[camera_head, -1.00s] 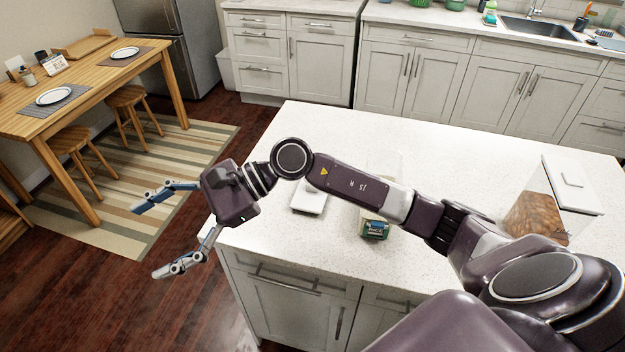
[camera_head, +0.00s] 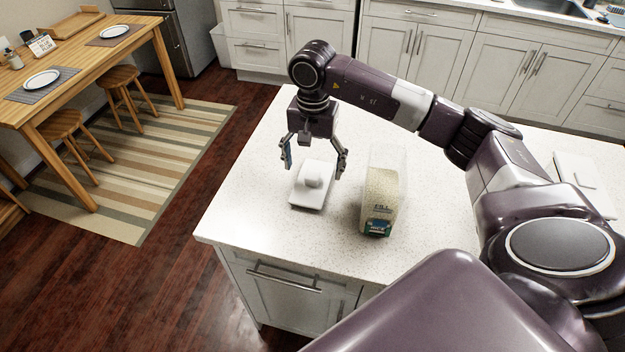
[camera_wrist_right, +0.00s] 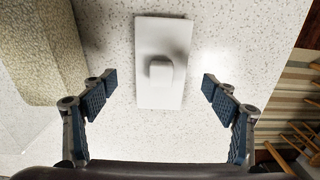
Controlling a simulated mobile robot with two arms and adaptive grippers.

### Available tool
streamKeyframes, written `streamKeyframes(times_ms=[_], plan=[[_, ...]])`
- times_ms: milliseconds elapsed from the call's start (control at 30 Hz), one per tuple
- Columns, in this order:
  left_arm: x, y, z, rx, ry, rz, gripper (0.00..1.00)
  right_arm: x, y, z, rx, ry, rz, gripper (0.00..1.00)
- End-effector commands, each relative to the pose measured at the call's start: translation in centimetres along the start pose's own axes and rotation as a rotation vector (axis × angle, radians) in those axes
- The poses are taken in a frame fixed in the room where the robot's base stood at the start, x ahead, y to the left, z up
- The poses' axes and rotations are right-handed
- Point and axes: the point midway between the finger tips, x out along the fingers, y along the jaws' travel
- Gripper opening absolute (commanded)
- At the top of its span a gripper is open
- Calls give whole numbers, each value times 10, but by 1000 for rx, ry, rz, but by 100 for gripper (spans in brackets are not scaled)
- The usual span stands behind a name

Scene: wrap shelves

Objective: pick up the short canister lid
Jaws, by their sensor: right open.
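The short canister lid (camera_head: 308,194) is a white rectangular slab with a raised knob in its middle. It lies knob up on the speckled white counter. My right gripper (camera_head: 314,165) points down over the far part of the lid, open and empty. In the right wrist view the lid (camera_wrist_right: 150,92) lies ahead of and between the two spread fingers (camera_wrist_right: 160,92), with a gap on both sides. My left gripper is not in view.
A clear canister (camera_head: 381,200) of pale grain with a green label stands just right of the lid. Another white lid (camera_head: 580,180) shows at the right, partly behind my arm. The counter (camera_head: 262,215) is clear left of the lid.

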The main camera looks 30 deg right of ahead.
Motion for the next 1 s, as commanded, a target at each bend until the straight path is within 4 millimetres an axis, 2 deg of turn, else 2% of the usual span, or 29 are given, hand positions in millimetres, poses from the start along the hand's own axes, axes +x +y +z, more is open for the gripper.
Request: streamKeyframes(times_ms=[33,100,267,533,900,967,1000], plan=[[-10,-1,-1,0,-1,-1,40,4,0,0,2,-4,4,80],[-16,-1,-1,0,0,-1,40,14,-1,-2,1,-4,4,80],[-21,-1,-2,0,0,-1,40,35,-1,-2,1,-3,2,80],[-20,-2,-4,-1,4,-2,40,40,-2,-2,0,-1,-1,80],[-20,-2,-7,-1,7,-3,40,39,-2,-2,0,-1,-1,40],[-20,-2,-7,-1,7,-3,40,39,-2,-2,0,-1,-1,33],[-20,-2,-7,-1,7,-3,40,39,-2,-2,1,-1,-1,33]])
